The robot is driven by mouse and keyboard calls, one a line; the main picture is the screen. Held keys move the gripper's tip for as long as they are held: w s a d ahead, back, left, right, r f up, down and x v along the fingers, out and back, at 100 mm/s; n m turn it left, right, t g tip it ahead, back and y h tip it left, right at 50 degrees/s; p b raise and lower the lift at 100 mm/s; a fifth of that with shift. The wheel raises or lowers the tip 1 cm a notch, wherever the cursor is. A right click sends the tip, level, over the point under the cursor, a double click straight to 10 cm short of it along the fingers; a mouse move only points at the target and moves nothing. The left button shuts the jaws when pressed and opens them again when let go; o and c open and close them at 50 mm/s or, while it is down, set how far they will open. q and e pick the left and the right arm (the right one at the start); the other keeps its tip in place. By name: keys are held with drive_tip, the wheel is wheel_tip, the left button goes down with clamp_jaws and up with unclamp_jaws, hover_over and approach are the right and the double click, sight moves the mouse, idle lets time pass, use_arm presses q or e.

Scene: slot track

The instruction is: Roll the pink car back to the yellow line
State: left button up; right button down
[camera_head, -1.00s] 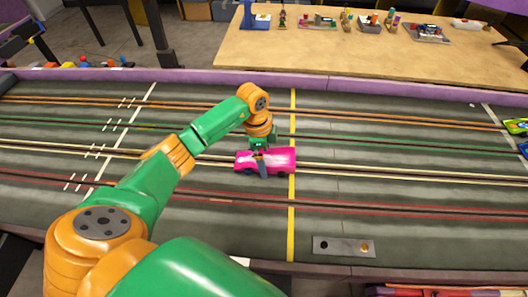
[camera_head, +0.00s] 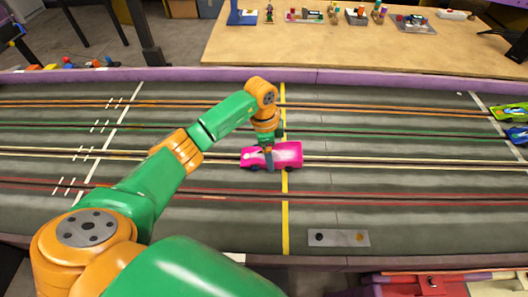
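The pink car (camera_head: 289,155) sits on the pale yellow-railed lane in the middle of the track. It lies across the yellow line (camera_head: 285,215), its right end past the line and most of its body to the left. My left gripper (camera_head: 268,152) reaches down on the car from above. One grey finger shows against the car's near side; the far finger is hidden behind the car. It appears shut on the car. My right gripper is not in view.
A grey metal plate (camera_head: 339,238) with two round spots lies near the track's front edge. A green car (camera_head: 508,112) and a blue car (camera_head: 516,134) stand at the far right. White lines cross the track at left and right.

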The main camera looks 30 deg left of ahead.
sight(300, 153)
use_arm(q)
drive_tip(key=shift+w+d+f+b, duration=0.1)
drive_tip(key=shift+w+d+b, duration=0.25)
drive_tip(key=shift+d, duration=0.4)
drive_tip(key=shift+w+d+b, duration=0.25)
drive_tip(key=shift+w+d, duration=0.1)
drive_tip(key=shift+d, duration=0.4)
drive_tip(key=shift+w+d, duration=0.15)
drive_tip(key=shift+d, duration=0.2)
drive_tip(key=shift+w+d+f+b, duration=0.1)
drive_tip(key=shift+w+d+b, duration=0.2)
drive_tip(key=shift+d+b, duration=0.3)
drive_tip(key=shift+w+d+b, duration=0.3)
drive_tip(key=shift+d+b, duration=0.15)
drive_tip(key=shift+d, duration=0.1)
drive_tip(key=shift+w+d+b, duration=0.25)
drive_tip(key=shift+d+b, duration=0.15)
drive_tip(key=shift+d, duration=0.15)
drive_tip(key=shift+d+r, duration=0.1)
drive_tip(key=shift+r, duration=0.1)
